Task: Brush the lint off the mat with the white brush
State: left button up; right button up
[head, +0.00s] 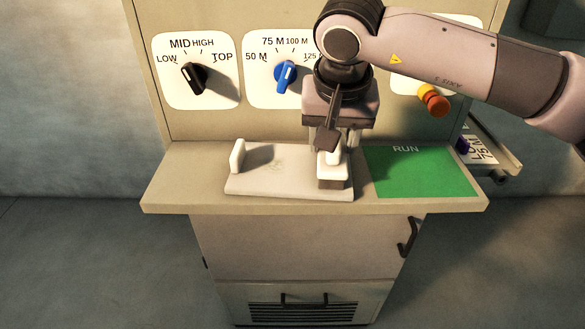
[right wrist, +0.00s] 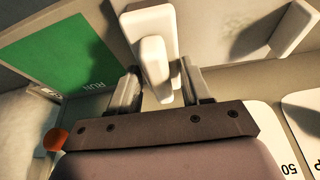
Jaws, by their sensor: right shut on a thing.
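The white brush (head: 333,171) stands at the right end of the pale mat (head: 246,187), its dark bristle side down. My right gripper (head: 331,148) is above it and shut on its upright handle. The right wrist view shows the brush (right wrist: 153,28) with its handle between the two fingers (right wrist: 160,70). Faint lint (head: 273,165) lies near the middle of the mat, left of the brush. I cannot tell whether the bristles touch the mat. My left gripper is not in view.
A white upright tab (head: 237,156) stands at the mat's left end. A green RUN panel (head: 424,172) lies to the right. Behind are a black knob (head: 194,76), a blue knob (head: 286,75) and an orange-red button (head: 434,101). The counter's front edge (head: 300,207) is close to the mat.

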jog(key=shift+w+a+p, duration=0.2)
jog(key=shift+a+p, duration=0.35)
jog(key=shift+a, duration=1.9)
jog(key=shift+w+a+f+p, duration=0.1)
jog(key=shift+a+p, duration=0.2)
jog(key=shift+a, duration=1.1)
jog(key=shift+w+a+p, duration=0.1)
jog(key=shift+a+p, duration=0.45)
jog(key=shift+a, duration=0.9)
jog(key=shift+d+r+b, duration=0.2)
jog(key=shift+d+b, duration=0.2)
jog(key=shift+d, duration=1.15)
jog(key=shift+d, duration=0.1)
jog(key=shift+s+d+f+b, duration=0.15)
jog(key=shift+d+b, duration=0.25)
jog(key=shift+d, duration=0.6)
jog(key=shift+s+d+f+b, duration=0.1)
jog(key=shift+d+b, duration=0.25)
jog(key=shift+d, duration=0.6)
jog(key=shift+s+d+r+b, duration=0.1)
jog(key=shift+d+b, duration=0.15)
jog(key=shift+d, duration=0.9)
jog(key=shift+s+d+r+b, duration=0.1)
jog(key=shift+d+b, duration=0.1)
jog(key=shift+d, duration=0.9)
jog(key=shift+r, duration=0.1)
